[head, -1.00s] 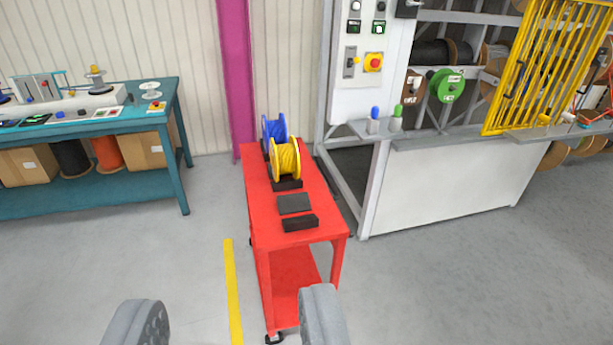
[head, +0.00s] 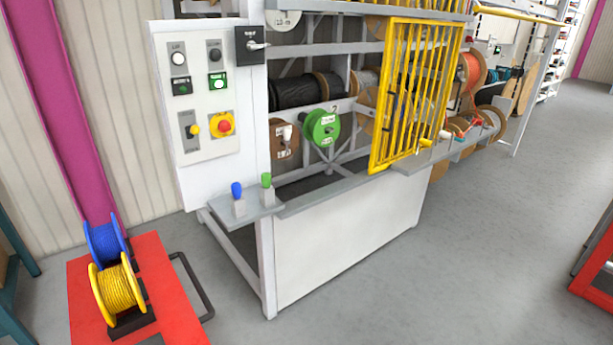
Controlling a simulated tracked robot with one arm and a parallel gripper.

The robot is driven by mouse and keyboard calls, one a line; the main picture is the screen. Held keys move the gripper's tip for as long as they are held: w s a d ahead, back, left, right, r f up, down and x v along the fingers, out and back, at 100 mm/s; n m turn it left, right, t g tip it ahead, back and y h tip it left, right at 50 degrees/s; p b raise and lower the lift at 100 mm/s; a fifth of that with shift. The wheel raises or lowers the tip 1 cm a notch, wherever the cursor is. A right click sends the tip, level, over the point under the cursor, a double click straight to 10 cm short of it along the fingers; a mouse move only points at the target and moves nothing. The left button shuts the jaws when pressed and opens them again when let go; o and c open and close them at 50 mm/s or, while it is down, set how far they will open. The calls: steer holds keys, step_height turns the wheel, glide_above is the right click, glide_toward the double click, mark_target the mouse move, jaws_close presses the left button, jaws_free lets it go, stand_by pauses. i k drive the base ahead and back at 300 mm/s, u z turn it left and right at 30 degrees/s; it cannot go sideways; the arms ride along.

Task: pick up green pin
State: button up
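A white control panel (head: 203,105) rises behind the shelf. A yellow barred gate (head: 418,92) covers part of the rack. A red cart (head: 160,270) with a blue reel (head: 104,245) and a yellow reel (head: 117,288) stands lower left.

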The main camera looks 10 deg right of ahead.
mark_target(266, 178)
steer(key=z, duration=0.2)
steer(key=i, duration=1.45)
steer(key=z, duration=1)
steer(key=i, duration=1.45)
steer(key=u, duration=0.7)
